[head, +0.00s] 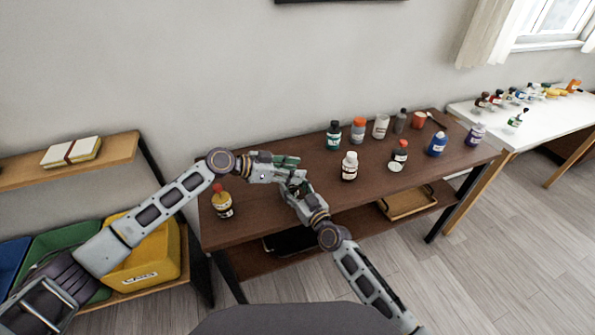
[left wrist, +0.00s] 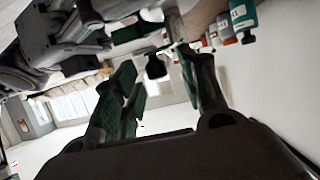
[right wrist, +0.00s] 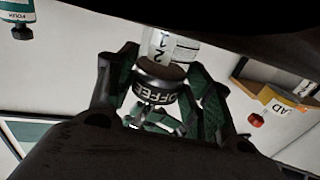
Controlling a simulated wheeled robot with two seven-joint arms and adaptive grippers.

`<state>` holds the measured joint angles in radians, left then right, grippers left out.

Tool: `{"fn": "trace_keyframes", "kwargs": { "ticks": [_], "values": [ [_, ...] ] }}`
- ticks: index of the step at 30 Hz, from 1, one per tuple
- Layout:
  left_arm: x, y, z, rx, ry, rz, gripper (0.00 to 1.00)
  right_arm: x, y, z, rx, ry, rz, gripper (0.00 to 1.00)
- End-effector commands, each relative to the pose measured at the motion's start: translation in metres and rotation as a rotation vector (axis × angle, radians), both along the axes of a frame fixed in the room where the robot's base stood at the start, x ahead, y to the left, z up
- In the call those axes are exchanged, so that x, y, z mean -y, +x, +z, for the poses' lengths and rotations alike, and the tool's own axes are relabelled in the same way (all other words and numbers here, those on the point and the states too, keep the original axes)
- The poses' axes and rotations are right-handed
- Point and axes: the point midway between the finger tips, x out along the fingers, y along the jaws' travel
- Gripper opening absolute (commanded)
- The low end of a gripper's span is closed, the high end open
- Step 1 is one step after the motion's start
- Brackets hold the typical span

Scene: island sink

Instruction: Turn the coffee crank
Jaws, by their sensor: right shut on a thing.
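A coffee grinder (right wrist: 155,88) with a dark band lettered "COFFEE" stands between the fingers of my right gripper (right wrist: 160,75) in the right wrist view. That gripper is shut on it. In the head view both grippers hide the grinder. My left gripper (head: 286,162) is close beside my right gripper (head: 297,186), above the table's left half. In the left wrist view the fingers of my left gripper (left wrist: 160,65) are apart, with a dark knob-like piece (left wrist: 155,66) in the gap; I cannot tell if they touch it. The crank is not clearly seen.
The brown table (head: 290,222) holds a red-capped bottle (head: 222,204) on the left, a white bottle (head: 349,166) right of the grippers, and several bottles and cups behind. A shelf with a yellow bin (head: 150,262) stands left. A white table (head: 535,125) stands right.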

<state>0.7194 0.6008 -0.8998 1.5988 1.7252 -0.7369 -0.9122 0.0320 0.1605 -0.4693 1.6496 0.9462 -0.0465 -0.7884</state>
Motion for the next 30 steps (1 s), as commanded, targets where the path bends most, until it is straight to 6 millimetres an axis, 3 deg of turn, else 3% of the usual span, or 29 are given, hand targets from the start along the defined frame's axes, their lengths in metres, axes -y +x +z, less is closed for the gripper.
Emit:
{"fn": "trace_keyframes", "kwargs": {
  "ticks": [18,30],
  "values": [
    [-0.076,-0.021,0.031,-0.002,0.002,0.003,0.42,0.0,0.0,0.0,0.0,0.0,-0.001,0.24],
    [-0.089,-0.025,0.037,-0.001,0.002,0.001,0.42,0.0,0.0,-0.001,-0.001,0.0,-0.001,0.24]
  ]
}}
